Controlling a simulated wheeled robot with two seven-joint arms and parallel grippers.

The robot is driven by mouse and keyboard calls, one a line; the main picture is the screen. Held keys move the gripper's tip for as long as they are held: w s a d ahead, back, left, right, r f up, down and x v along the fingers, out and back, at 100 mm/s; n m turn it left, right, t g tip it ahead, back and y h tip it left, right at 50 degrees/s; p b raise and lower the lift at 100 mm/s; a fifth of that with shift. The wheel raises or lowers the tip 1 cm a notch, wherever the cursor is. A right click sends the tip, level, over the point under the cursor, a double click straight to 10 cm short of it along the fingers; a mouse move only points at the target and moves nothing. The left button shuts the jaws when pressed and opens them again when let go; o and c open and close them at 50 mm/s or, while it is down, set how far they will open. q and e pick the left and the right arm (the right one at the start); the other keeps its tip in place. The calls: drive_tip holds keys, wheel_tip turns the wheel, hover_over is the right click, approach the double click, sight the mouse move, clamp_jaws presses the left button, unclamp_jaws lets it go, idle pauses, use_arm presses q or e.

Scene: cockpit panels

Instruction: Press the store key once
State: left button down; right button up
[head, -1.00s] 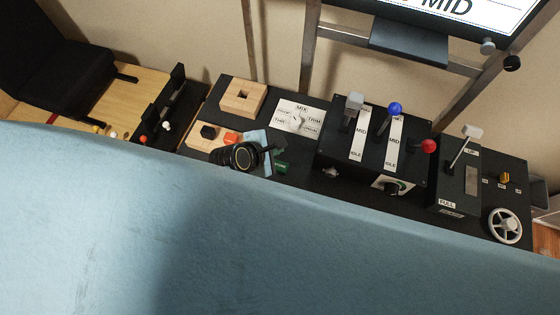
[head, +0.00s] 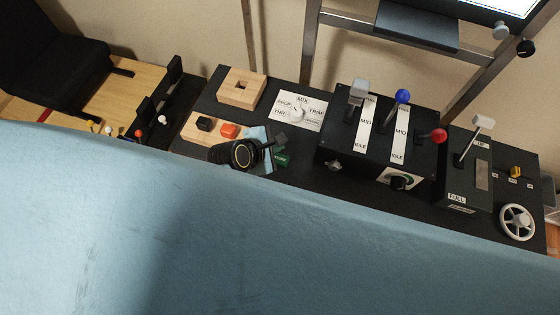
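No store key can be picked out for sure, as no key's label reads clearly. A small green block (head: 282,159) with faint markings sits on the black panel, right of a dark round object with a ring (head: 240,153). A black piece (head: 205,124) and an orange piece (head: 229,130) sit on a wooden board to the left. A large light blue surface fills the lower half and hides the front of the panel.
A black seat (head: 55,60) is at left.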

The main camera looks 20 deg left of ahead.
use_arm(q)
wheel_tip(320, 180, down, 4)
drive_tip(key=b, duration=0.3)
drive_tip(key=shift+f+b, duration=0.35)
drive_tip(key=shift+f, duration=0.15)
use_arm(e)
wheel_tip(320, 180, down, 5)
drive_tip(key=shift+r, duration=0.2)
use_arm(q)
drive_tip(key=shift+f, duration=0.15)
idle(1.0)
drive_tip(key=shift+f, duration=0.25)
drive_tip(key=shift+f, duration=0.45)
idle(0.5)
idle(0.4)
drive_tip(key=shift+r+p, duration=0.85)
drive_tip(key=shift+p, duration=0.25)
use_arm(e)
drive_tip(key=shift+r, duration=1.1)
